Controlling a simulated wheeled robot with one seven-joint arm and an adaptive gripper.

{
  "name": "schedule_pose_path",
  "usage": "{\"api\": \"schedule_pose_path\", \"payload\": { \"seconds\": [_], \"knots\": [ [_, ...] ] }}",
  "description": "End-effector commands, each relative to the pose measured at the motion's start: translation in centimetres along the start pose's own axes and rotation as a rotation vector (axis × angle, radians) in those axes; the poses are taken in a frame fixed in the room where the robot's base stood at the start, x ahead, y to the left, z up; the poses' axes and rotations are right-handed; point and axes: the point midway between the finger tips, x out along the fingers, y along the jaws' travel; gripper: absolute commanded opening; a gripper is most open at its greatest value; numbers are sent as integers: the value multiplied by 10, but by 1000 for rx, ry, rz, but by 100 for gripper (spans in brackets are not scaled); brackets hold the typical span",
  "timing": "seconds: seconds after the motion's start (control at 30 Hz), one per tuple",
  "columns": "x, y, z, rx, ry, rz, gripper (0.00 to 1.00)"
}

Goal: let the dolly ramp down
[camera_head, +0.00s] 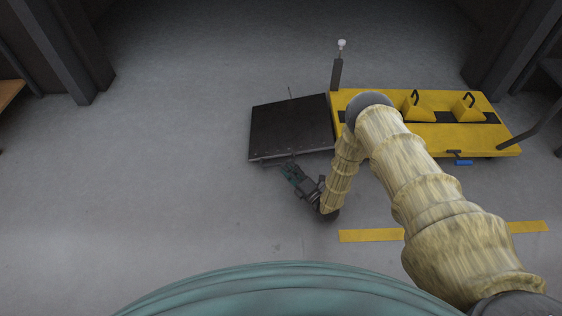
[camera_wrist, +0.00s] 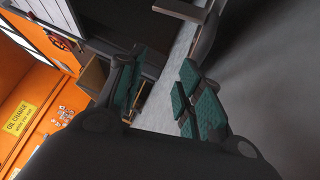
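The yellow dolly (camera_head: 447,139) stands at the right in the head view. Its dark, flat ramp panel (camera_head: 290,128) extends from the dolly's left end, with a thin rod rising at its far edge. I cannot tell whether the panel lies on the floor or is held above it. My gripper (camera_head: 288,169) is just in front of the panel's near edge, with its fingers toward it. In the wrist view my gripper (camera_wrist: 162,65) has its green-padded fingers apart, with nothing visibly held between them. Contact with the panel cannot be made out.
A dark post with a pale knob (camera_head: 337,68) stands by the joint of panel and dolly. Yellow chocks (camera_head: 418,110) sit on the deck. A blue pedal (camera_head: 462,162) is at its near side. Dark columns (camera_head: 65,50) flank the back; floor to the left is clear.

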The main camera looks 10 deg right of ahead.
Motion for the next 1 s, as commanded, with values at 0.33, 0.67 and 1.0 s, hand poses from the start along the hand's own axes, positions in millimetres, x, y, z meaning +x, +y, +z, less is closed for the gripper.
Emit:
{"api": "schedule_pose_path", "payload": {
  "seconds": [0.33,0.67,1.0],
  "knots": [
    [-42,-1,-1,1,2,-1,35],
    [-47,-1,-1,1,2,-1,35],
    [-47,-1,-1,3,1,-3,35]
  ]
}}
